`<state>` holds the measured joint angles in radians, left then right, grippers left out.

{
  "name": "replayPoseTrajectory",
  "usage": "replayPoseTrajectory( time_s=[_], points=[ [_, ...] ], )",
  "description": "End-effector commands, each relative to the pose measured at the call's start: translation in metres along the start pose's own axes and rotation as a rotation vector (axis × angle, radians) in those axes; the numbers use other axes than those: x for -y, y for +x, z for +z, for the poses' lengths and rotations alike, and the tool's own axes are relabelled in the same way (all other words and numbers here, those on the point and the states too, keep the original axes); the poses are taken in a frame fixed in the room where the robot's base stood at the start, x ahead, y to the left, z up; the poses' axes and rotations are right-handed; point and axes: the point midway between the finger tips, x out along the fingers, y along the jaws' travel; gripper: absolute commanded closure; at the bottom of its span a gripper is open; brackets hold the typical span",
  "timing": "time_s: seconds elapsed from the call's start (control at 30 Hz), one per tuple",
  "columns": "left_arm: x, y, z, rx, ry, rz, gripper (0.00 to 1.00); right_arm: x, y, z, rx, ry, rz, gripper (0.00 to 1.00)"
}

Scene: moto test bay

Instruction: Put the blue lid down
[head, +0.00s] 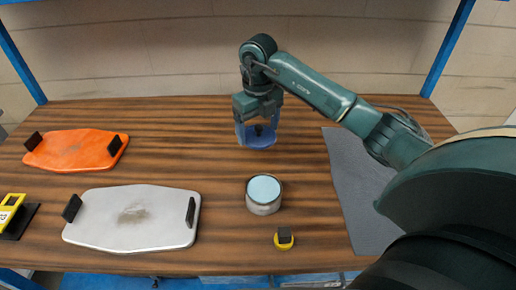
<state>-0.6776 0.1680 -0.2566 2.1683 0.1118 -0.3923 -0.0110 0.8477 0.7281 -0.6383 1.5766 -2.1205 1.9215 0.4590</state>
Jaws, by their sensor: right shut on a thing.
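The blue lid (262,142) is at the back middle of the table, directly under my right gripper (258,125). My left gripper is not in view.
The wooden table (175,165) is clear around the lid. White (105,220) and orange (70,150) trays lie left; a grey mat (355,175) lies right.

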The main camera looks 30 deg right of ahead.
Motion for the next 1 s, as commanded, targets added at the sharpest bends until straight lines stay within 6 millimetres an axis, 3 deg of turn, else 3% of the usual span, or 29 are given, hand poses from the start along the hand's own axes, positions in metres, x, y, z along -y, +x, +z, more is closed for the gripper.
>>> replayPoseTrajectory(
  time_s=[0.1, 0.53, 0.93, 0.97, 1.0],
  points=[
    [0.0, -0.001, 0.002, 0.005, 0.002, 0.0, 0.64, 0.0, 0.022, -0.001, -0.002, 0.001, 0.001, 0.42],
    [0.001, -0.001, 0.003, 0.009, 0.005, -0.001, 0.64, 0.0, 0.068, 0.0, -0.001, 0.0, 0.0, 0.42],
    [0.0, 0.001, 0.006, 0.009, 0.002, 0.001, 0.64, 0.0, 0.075, 0.0, 0.002, 0.0, -0.001, 0.42],
    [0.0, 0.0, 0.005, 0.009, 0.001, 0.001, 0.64, 0.0, 0.073, 0.001, 0.002, 0.0, 0.0, 0.18],
    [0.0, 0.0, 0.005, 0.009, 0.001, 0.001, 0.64, 0.0, 0.073, 0.0, 0.002, 0.0, 0.0, 0.14]
  ],
)
